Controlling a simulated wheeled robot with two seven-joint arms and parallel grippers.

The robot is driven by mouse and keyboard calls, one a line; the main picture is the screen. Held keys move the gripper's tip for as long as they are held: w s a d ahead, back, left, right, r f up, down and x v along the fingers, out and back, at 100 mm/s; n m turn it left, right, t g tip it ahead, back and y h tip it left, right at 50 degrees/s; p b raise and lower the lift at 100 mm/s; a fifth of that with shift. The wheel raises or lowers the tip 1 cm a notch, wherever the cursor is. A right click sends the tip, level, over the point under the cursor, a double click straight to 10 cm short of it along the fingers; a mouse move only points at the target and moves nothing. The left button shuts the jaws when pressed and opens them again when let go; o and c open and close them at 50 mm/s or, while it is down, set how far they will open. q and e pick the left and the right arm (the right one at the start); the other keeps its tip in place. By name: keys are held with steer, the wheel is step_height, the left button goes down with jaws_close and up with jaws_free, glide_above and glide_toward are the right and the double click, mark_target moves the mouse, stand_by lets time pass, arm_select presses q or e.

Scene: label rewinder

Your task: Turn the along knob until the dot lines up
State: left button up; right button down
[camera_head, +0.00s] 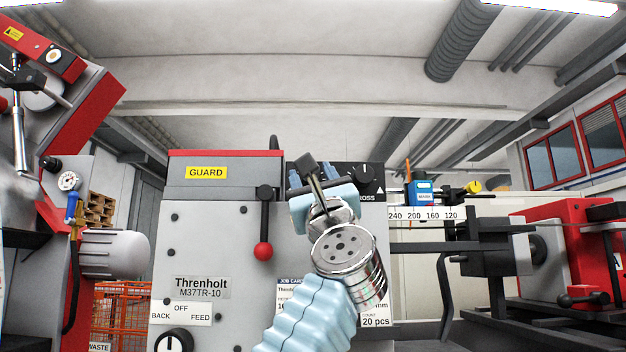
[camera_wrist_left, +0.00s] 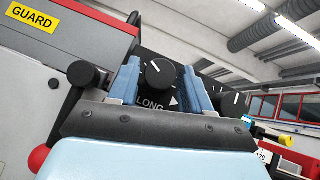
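The along knob (camera_wrist_left: 159,76) is a round black knob with a white pointer line tilted to the upper left. It sits on a black panel with part of its label, "LONG", and a white triangle showing beneath. My left gripper (camera_wrist_left: 160,82) has its light-blue fingers on either side of this knob, with a narrow gap seeming to show at each side. In the head view my left gripper (camera_head: 313,176) is in front of the panel's left part and hides the along knob. I cannot make out a dot. My right gripper is in neither view.
The cross knob (camera_head: 365,176) is close to the right of my fingers. A red-balled lever (camera_head: 263,249) hangs to the left on the grey cabinet (camera_head: 215,245). A numbered scale (camera_head: 424,215) with a blue marker block (camera_head: 423,193) extends to the right.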

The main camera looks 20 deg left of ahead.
arm_select(q)
steer(key=shift+o, duration=0.8)
steer(key=b+v, duration=1)
steer(key=v, duration=0.4)
steer(key=shift+a, duration=0.1)
